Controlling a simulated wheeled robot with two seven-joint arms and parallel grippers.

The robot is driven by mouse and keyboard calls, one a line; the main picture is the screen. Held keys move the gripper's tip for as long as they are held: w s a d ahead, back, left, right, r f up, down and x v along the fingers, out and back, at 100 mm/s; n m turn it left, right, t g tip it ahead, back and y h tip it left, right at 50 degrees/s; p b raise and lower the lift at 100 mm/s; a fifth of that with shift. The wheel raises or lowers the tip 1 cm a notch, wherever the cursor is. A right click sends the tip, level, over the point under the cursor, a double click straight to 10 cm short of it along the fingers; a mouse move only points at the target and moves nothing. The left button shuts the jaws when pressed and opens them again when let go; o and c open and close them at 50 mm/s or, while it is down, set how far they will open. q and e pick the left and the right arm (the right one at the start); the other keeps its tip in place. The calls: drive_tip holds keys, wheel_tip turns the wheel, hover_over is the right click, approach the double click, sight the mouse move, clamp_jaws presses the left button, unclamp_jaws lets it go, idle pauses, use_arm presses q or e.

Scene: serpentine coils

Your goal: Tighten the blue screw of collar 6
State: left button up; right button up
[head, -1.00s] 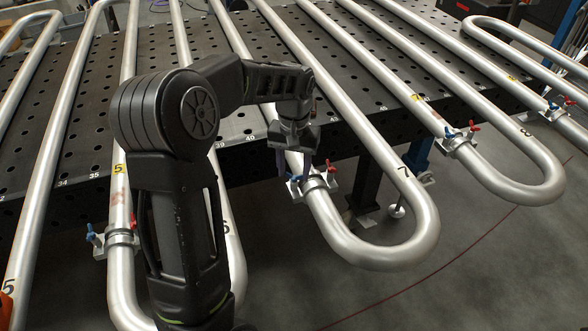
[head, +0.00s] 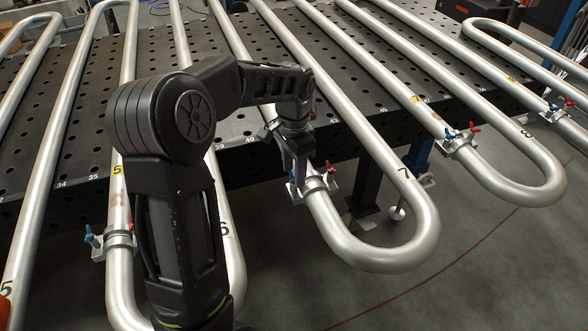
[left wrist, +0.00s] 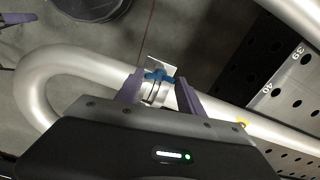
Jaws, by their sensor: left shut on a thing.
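A metal collar (head: 314,184) sits around the pipe leg that runs into the bend marked 7. Its blue screw (head: 293,188) is on the left side and its red screw (head: 330,168) on the right. I cannot read a collar number there. My left gripper (head: 297,178) points down at the blue-screw side. In the left wrist view, the blue screw (left wrist: 158,76) lies between the purple fingers of my left gripper (left wrist: 160,78), which are shut on it. The gripper partly hides the blue screw in the head view. My right gripper is out of view.
Another collar (head: 119,244) with a blue screw is on the pipe to the left. One more collar (head: 460,142) is on the pipe to the right. The perforated dark table (head: 235,128) lies behind, with open grey floor (head: 480,270) in front.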

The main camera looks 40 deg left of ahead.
use_arm(q)
drive_tip(key=shift+w+a+r+m, duration=0.15)
drive_tip(key=shift+r+m, duration=0.1)
drive_tip(key=shift+m, duration=0.05)
drive_tip(key=o, duration=1.4)
drive_tip(key=shift+f, duration=0.15)
drive_tip(key=shift+c, duration=0.2)
wheel_tip(320, 180, up, 8)
drive_tip(key=shift+f+b, duration=0.1)
drive_tip(key=shift+b, duration=0.4)
